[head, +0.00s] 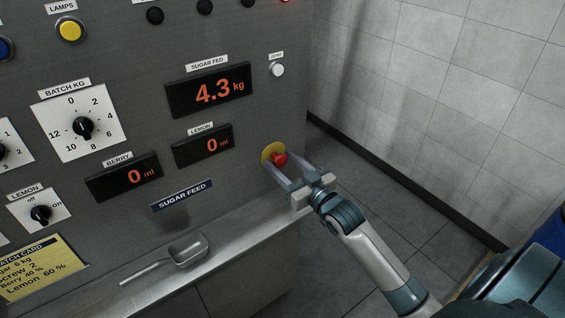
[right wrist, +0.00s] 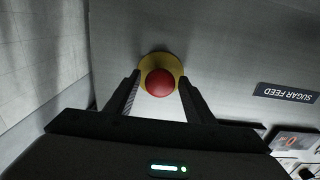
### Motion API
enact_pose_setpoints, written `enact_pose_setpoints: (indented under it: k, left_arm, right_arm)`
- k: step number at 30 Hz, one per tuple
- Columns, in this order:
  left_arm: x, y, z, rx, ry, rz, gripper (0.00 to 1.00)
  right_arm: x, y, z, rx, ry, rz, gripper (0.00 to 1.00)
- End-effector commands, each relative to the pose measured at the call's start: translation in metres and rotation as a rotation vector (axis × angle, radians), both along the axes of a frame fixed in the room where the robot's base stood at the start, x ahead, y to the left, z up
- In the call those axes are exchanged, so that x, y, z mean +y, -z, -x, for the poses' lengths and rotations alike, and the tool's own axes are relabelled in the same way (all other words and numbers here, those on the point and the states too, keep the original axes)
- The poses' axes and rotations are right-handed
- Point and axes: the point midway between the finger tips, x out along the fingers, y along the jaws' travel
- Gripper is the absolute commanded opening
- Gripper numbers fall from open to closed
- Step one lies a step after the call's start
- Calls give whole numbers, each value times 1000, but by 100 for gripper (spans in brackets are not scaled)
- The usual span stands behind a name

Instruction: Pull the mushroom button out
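The red mushroom button (head: 280,159) sits on a round yellow plate (head: 268,151) near the right edge of the grey control panel. In the right wrist view the red button (right wrist: 160,83) lies in front of the yellow plate (right wrist: 148,62), between the fingertips. My right gripper (head: 281,175) is open at the button, one finger to each side; in the right wrist view (right wrist: 158,90) a gap shows between the fingers and the button. My left gripper is not in view.
The panel carries a sugar display (head: 210,90), a batch dial (head: 83,127) and a "SUGAR FEED" label (head: 182,195). A metal scoop (head: 188,250) lies on the steel ledge (head: 235,232) below. A tiled wall (head: 430,90) stands to the right, with open floor before it.

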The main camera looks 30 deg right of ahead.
Motion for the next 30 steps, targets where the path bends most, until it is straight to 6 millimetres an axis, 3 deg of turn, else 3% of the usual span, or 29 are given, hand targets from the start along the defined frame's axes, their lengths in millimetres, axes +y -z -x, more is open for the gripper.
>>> enact_pose_setpoints:
  k: [16,30]
  left_arm:
    - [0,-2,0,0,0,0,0]
    - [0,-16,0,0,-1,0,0]
  right_arm:
    - [0,-1,3,0,0,0,48]
    - [-3,-1,39,1,0,0,48]
